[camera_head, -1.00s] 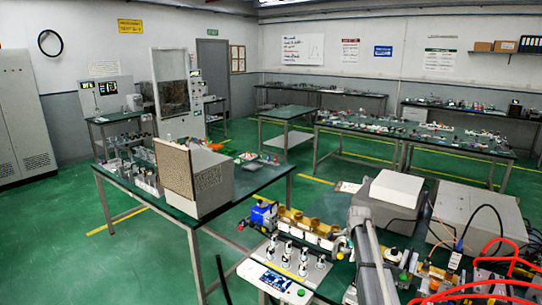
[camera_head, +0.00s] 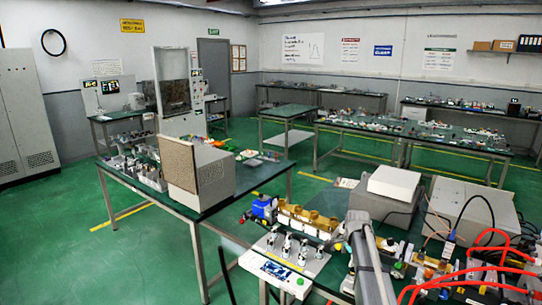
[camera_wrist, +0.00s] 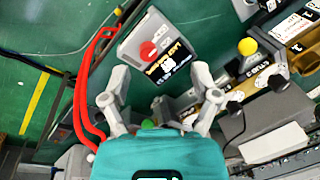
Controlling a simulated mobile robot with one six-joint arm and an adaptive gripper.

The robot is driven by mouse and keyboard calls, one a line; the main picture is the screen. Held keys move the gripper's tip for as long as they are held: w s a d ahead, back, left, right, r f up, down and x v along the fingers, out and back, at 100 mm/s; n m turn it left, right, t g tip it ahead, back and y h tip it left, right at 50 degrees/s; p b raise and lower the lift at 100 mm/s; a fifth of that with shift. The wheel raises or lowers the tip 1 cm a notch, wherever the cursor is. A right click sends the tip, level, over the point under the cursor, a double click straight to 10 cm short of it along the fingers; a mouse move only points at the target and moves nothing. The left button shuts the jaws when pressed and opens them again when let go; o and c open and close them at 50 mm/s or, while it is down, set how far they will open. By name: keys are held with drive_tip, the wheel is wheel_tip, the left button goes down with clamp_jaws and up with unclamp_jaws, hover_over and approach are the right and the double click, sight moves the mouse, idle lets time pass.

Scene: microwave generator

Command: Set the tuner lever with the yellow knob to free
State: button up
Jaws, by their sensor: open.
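The yellow knob (camera_wrist: 248,46) shows in the wrist view, right of centre. It stands on the brass-coloured and dark hardware at the right; its lever is hard to make out. My gripper (camera_wrist: 162,80) is open, with its two grey fingers spread and nothing between them. The knob is to the right of and beyond the right finger, apart from it. In the head view my arm hides part of the bench, and I cannot make out the gripper or the lever there.
A grey box with a red button (camera_wrist: 148,49) lies beyond my fingertips. Red cables (camera_wrist: 84,90) run along the left in the wrist view. A switch panel (camera_head: 280,262) and a white box (camera_head: 395,182) flank my arm. Green floor is open at left.

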drive_tip(key=s+a+f+n+b, duration=0.2)
drive_tip(key=s+a+n, duration=0.2)
drive_tip(key=s, duration=0.5)
drive_tip(key=s+a+f+n+g+b, duration=0.1)
drive_tip(key=s+a+f+n+b, duration=0.2)
drive_tip(key=s+n, duration=0.3)
drive_tip(key=s+a+f+n+g+b, duration=0.1)
drive_tip(key=s+a+n, duration=0.4)
drive_tip(key=s, duration=0.9)
drive_tip(key=shift+s+f+n+b, duration=0.3)
drive_tip(key=shift+f+b, duration=0.4)
drive_tip(key=shift+f, duration=0.25)
drive_tip(key=shift+w, duration=0.1)
idle(0.5)
